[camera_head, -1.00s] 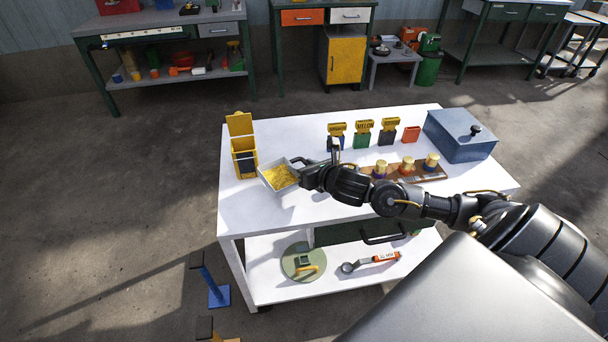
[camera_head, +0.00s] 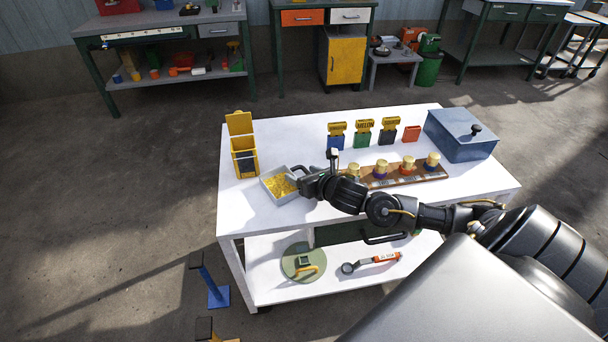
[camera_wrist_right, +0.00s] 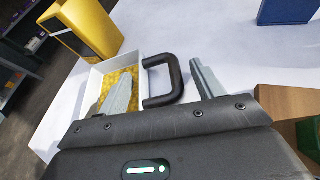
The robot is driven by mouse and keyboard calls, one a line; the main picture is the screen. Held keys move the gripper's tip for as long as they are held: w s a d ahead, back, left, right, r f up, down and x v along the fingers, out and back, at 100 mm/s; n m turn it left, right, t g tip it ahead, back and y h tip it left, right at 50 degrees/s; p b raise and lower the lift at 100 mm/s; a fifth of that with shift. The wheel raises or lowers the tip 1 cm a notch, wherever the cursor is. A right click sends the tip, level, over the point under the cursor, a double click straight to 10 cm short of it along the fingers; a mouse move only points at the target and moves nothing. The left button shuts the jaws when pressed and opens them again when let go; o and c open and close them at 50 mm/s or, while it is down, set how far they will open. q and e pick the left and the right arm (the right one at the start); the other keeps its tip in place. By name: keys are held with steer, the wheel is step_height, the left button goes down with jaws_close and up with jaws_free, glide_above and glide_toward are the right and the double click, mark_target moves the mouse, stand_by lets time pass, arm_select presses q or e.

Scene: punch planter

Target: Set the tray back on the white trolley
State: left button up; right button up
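The tray (camera_head: 266,193) is a small pale box with yellow bits in it and a black handle. It sits flat on the left part of the white trolley's top (camera_head: 245,208). My right gripper (camera_head: 301,177) is at the tray's right side. In the right wrist view the right gripper (camera_wrist_right: 163,88) is open, one finger on each side of the black handle (camera_wrist_right: 176,80), with gaps to it. The tray (camera_wrist_right: 136,68) is partly hidden there by the left finger. My left gripper is not in view.
A yellow holder (camera_head: 244,160) stands just behind the tray. A wooden rack (camera_head: 425,173) with several cream-topped pieces lies right of the gripper. Small labelled packets (camera_head: 363,138) and a blue box (camera_head: 452,140) stand behind. The trolley's front left top is clear.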

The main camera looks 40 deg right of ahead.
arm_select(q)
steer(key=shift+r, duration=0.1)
arm_select(e)
steer(key=shift+s+r, duration=0.1)
steer(key=shift+r, duration=0.1)
steer(key=v, duration=0.5)
steer(key=shift+s+f, duration=0.15)
steer(key=v, duration=0.5)
steer(key=shift+s+r+b, duration=0.15)
steer(key=shift+r+b, duration=0.1)
steer(key=shift+b, duration=0.15)
steer(key=shift+s+r, duration=0.2)
steer(key=shift+s, duration=0.25)
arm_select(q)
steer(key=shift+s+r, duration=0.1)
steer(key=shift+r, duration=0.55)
